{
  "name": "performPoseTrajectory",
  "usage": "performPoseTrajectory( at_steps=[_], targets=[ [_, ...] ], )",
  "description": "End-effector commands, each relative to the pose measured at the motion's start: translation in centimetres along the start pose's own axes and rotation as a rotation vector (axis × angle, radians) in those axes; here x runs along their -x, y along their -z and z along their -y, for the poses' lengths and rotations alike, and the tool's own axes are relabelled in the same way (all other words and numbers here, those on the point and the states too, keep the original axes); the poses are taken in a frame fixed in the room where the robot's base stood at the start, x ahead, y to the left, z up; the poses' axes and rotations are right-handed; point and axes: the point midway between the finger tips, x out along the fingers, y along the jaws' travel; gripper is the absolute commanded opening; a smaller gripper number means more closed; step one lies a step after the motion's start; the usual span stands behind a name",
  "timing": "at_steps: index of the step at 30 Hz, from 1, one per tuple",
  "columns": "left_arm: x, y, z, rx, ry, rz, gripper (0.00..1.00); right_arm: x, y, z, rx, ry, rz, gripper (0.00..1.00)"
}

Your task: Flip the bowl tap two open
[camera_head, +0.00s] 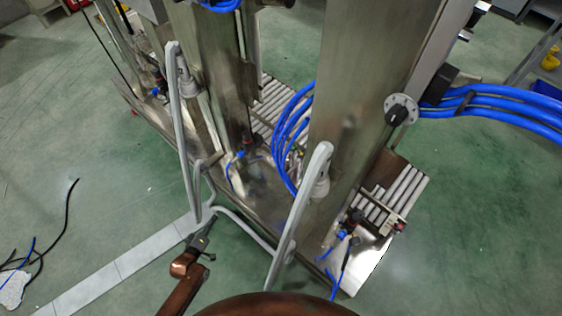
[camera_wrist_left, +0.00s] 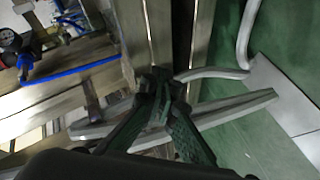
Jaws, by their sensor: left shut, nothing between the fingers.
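My left gripper (camera_head: 208,222) comes in from the bottom on a brown arm and is shut and empty. It is beside the grey bent-tube frame of the machine; I cannot tell if it touches. In the left wrist view its dark fingers (camera_wrist_left: 165,82) meet in front of a grey bar. A small fitting with blue parts (camera_head: 240,154) sits on the machine's ledge, up and right of the gripper. A dark round part with red (camera_wrist_left: 12,40) and a blue hose shows at the wrist view's upper left. I cannot tell which fitting is bowl tap two. My right gripper is not in view.
Grey tube handles (camera_head: 298,210) slant in front of the steel columns (camera_head: 365,80). Blue hoses (camera_head: 288,140) loop between the columns. More fittings (camera_head: 345,238) sit on the right ledge beside rollers (camera_head: 405,190). Green floor (camera_head: 110,180) is open at left, with loose cables (camera_head: 62,225).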

Motion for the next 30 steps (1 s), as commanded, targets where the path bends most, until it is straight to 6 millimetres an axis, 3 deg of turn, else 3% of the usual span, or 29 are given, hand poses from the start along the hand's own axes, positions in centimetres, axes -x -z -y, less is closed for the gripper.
performPoseTrajectory(
  at_steps=[1, 4, 9, 12, 23, 30],
  targets=[
    [-2.6, 0.1, -1.0, 0.076, -0.068, -0.012, 0.00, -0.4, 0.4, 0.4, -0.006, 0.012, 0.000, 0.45],
    [-5.4, 1.8, -5.8, 0.236, -0.205, -0.030, 0.00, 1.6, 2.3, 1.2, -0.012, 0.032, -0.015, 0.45],
    [-7.7, 3.5, -11.6, 0.433, -0.368, -0.020, 0.00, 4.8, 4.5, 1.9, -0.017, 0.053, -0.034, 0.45],
    [-8.0, 4.1, -13.5, 0.494, -0.417, -0.011, 0.00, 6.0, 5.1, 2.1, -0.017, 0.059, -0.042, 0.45],
    [-8.0, 4.6, -14.7, 0.521, -0.441, -0.009, 0.00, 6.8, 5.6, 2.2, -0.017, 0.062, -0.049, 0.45],
    [-9.5, 4.6, -15.1, 0.522, -0.441, -0.009, 0.00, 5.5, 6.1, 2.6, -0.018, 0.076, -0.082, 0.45]
  ],
)
